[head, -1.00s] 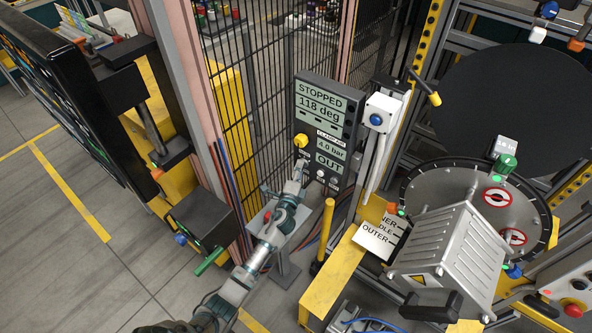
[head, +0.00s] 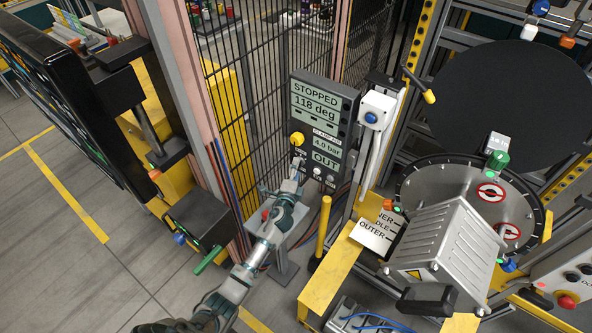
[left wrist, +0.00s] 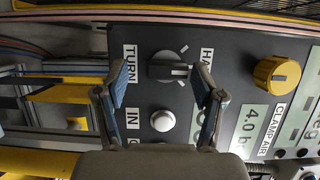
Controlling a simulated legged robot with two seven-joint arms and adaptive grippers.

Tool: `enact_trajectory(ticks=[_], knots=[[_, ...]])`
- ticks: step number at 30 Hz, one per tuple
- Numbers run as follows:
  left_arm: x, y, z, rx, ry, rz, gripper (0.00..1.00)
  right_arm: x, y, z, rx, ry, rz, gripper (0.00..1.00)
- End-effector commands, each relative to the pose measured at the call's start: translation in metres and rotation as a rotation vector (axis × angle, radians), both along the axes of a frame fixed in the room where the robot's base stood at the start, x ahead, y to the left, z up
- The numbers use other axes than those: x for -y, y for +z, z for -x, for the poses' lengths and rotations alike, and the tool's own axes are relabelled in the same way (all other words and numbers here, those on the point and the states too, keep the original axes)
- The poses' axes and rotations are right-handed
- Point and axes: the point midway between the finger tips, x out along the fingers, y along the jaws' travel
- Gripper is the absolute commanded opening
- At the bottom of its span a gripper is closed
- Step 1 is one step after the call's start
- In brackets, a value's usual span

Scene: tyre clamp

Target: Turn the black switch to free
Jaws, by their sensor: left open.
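The black switch (left wrist: 168,68) is a dark knob with a raised bar, on the grey control panel (head: 318,125). In the left wrist view its white mark points right, toward a label beginning "HA"; a "TURN" label is at its left. No "free" label is readable. My left gripper (left wrist: 161,78) is open, one finger on each side of the switch, with visible gaps. In the head view the left gripper (head: 297,168) reaches the panel below the yellow knob (head: 297,139) and partly hides the switch. My right gripper is not in view.
In the left wrist view a white button (left wrist: 163,120) lies just below the switch and the yellow clamp-air knob (left wrist: 278,75) to its right. The panel displays read "STOPPED" and "118 deg". A mesh fence (head: 245,110) stands left of the panel, a yellow post (head: 320,228) below it.

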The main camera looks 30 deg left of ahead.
Motion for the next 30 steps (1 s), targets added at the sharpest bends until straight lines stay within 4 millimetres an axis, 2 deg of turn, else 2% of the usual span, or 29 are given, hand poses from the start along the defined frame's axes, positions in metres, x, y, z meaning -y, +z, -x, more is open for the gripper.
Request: enact_trajectory(ticks=[5, 8, 15, 21, 25, 30], knots=[[0.001, 0.002, 0.005, 0.003, 0.001, -0.002, 0.69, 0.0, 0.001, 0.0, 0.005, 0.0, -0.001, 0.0], [0.005, 0.001, 0.019, 0.003, -0.001, -0.002, 0.69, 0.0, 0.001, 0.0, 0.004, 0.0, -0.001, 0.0], [0.019, -0.001, 0.071, -0.001, -0.001, 0.001, 0.69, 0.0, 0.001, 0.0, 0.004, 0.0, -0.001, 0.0], [0.027, -0.002, 0.103, -0.002, -0.001, 0.001, 0.69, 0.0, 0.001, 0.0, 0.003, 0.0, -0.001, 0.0], [0.03, -0.001, 0.113, -0.002, -0.001, 0.001, 0.69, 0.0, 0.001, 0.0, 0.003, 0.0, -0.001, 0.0], [0.03, -0.001, 0.115, -0.002, 0.0, 0.0, 0.69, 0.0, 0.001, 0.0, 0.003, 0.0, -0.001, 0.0]])
